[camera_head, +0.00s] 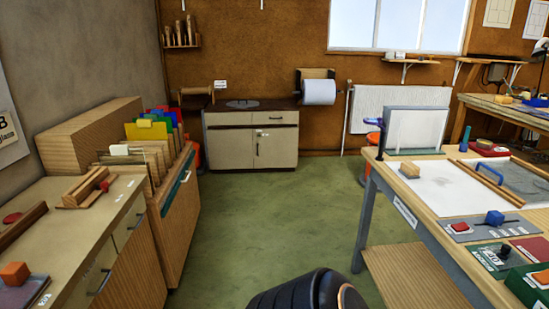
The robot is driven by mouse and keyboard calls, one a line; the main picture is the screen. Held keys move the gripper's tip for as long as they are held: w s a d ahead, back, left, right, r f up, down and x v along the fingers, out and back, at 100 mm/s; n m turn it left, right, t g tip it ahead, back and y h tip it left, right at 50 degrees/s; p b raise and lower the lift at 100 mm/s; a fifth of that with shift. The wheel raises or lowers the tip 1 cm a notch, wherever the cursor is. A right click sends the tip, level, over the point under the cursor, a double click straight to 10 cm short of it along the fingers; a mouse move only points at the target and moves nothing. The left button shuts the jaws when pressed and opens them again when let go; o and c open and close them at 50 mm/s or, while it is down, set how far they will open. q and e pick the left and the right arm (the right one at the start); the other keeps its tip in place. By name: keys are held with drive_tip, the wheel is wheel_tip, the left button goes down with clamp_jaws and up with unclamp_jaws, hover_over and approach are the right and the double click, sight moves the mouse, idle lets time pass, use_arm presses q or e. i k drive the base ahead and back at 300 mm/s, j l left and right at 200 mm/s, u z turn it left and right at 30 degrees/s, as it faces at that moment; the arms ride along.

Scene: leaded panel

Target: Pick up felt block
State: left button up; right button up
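I cannot tell for certain which thing is the felt block. A small tan block (409,170) sits near the left edge of the right-hand workbench (395,205), on or beside a white sheet. An orange block (14,274) sits on the left counter at the lower left. Neither of my grippers is in view. Only a dark rounded part of my own body shows at the bottom middle.
Green floor (260,225) is clear between the left counter (75,220) and the workbench. A rack of coloured sheets (165,135) stands on the left. A low cabinet (250,140) is at the back wall.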

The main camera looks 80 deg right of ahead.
sight(408, 169)
drive_tip(key=z, duration=3.55)
drive_tip(key=i+j, duration=0.2)
drive_tip(key=i, duration=0.2)
drive_tip(key=i+j+u, duration=0.1)
drive_tip(key=i, duration=0.35)
drive_tip(key=j, duration=0.1)
